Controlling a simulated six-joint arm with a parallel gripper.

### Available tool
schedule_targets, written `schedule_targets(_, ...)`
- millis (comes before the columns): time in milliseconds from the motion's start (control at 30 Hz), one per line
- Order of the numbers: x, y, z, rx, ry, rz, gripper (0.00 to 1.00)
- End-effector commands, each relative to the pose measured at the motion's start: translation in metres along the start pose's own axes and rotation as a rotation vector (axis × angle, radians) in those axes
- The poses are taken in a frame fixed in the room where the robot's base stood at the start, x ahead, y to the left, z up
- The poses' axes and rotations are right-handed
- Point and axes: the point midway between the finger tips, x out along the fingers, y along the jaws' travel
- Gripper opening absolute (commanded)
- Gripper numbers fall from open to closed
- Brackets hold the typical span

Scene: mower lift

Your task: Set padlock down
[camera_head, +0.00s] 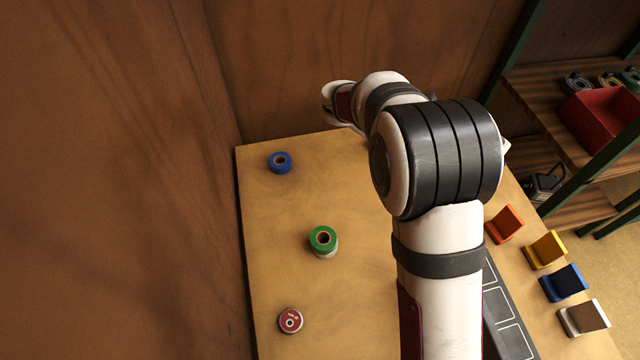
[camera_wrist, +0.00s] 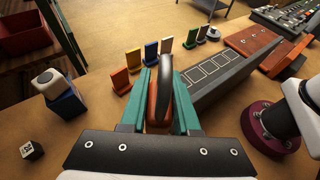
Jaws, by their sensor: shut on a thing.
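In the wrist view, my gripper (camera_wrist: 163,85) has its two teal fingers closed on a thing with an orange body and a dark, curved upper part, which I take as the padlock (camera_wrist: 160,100). The padlock is held upright between the fingers and partly hidden by them. Whether its underside touches the tabletop cannot be told. In the head view my arm hides the padlock and the fingers.
Coloured upright holders (camera_wrist: 121,80) stand in a row beyond the padlock, beside a dark panel with white outlines (camera_wrist: 215,80). A blue block (camera_wrist: 65,102) stands at left. A blue roll (camera_head: 280,163), green roll (camera_head: 323,241) and red disc (camera_head: 291,320) lie on the tabletop.

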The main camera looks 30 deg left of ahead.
Motion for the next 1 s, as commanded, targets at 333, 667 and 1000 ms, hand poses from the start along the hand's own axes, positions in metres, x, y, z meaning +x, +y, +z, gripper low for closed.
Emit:
schedule_targets(333, -0.018, -0.056, -0.050, 0.285, 0.010, -0.673, 0.00)
schedule_targets(667, -0.094, -0.094, -0.083, 0.609, 0.030, -1.420, 0.00)
schedule_targets(1000, -0.162, -0.081, -0.076, 0.753, 0.006, -1.812, 0.00)
